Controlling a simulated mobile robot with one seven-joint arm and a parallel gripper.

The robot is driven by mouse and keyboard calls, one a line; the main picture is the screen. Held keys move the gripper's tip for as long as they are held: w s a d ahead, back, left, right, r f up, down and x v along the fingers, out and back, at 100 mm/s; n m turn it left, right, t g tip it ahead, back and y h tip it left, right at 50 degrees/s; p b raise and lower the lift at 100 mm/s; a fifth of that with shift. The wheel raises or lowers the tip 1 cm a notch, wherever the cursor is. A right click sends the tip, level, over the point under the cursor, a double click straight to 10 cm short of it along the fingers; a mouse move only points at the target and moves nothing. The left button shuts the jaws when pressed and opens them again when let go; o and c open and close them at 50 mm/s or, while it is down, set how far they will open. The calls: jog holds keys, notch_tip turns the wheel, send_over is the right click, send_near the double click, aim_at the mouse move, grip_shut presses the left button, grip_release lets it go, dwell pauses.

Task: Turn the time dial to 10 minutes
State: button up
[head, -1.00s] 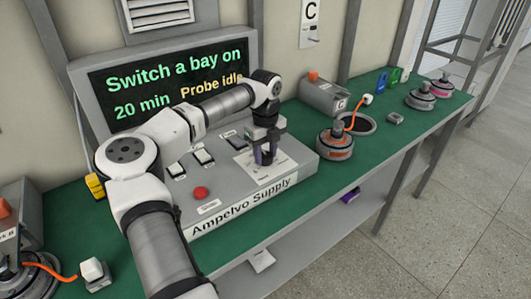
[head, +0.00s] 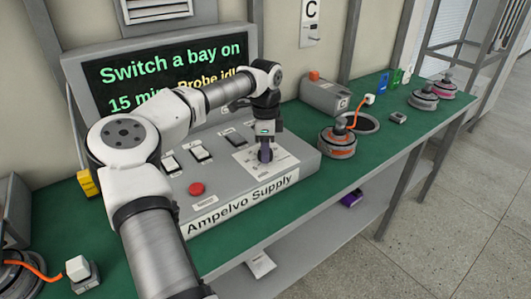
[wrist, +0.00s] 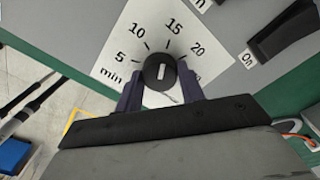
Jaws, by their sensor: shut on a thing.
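The time dial (wrist: 160,70) is a round black knob with a white pointer line, on a white scale plate (wrist: 108,73) marked min, 5, 10, 15 and 20. In the wrist view its pointer stands nearly upright, between the 10 and 15 marks. My gripper (wrist: 161,88) is shut on the dial, with a dark finger on each side. In the head view my gripper (head: 266,152) reaches down to the scale plate on the grey Ampelvo Supply box (head: 240,208) and hides the dial. The screen (head: 170,75) reads "Switch a bay on" and "15 min"; my arm partly covers "Probe idle".
A round orange-banded motor (head: 337,141) stands to the right on the green bench (head: 330,185). A white block (head: 78,268) is at front left.

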jog(key=n+b, duration=0.2)
jog(key=n, duration=0.2)
jog(key=shift+n+b, duration=0.55)
jog(key=shift+n, duration=1.15)
jog(key=o, duration=1)
jog(key=shift+c, duration=0.2)
notch_tip(320, 180, up, 14)
jog(key=shift+f, duration=0.15)
